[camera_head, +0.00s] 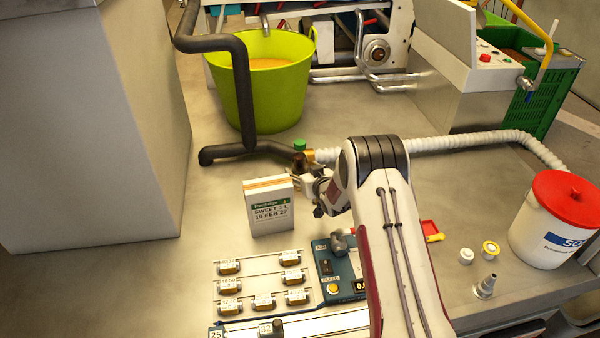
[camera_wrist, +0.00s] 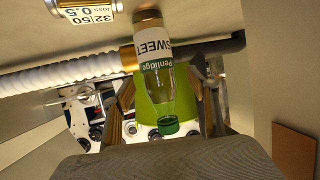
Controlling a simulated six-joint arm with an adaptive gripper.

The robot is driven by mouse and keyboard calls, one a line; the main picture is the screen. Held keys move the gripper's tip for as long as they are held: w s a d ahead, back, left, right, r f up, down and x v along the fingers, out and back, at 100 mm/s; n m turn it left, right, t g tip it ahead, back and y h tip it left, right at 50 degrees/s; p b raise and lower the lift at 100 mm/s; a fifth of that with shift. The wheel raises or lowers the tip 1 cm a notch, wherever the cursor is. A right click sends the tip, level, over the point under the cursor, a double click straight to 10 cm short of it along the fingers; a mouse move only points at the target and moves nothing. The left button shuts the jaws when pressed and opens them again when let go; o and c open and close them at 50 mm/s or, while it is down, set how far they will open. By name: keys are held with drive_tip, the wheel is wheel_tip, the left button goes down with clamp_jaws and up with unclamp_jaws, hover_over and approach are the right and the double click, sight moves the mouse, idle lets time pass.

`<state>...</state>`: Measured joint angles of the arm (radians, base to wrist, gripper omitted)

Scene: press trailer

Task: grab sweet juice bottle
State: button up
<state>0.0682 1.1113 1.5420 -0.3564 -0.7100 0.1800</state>
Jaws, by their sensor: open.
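The sweet juice bottle (camera_wrist: 158,85) shows upside down in the wrist view. It is clear glass with a green cap and a white label reading "SWEET" and "Penlidge". In the picture it lies between the two fingers of my gripper (camera_wrist: 165,80), which are apart. I cannot tell how deep it sits between them, and no finger is clearly touching it. In the head view, a green cap (camera_head: 299,145) shows just beyond my gripper (camera_head: 304,172); the body below it is mostly hidden.
A white label card block (camera_head: 268,208) stands close left of my gripper. A white corrugated hose (camera_head: 440,144) and dark pipe (camera_head: 240,150) run behind. A lime tub (camera_head: 262,95) stands farther back. Small labelled pieces (camera_head: 262,300) and a control box (camera_head: 335,268) lie in front.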

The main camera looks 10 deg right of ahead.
sight(303, 170)
drive_tip(key=shift+w+f, duration=0.65)
drive_tip(key=shift+w, duration=0.15)
drive_tip(key=shift+x, duration=1.15)
clamp_jaws()
drive_tip(key=shift+w+r, duration=0.1)
drive_tip(key=shift+r, duration=0.05)
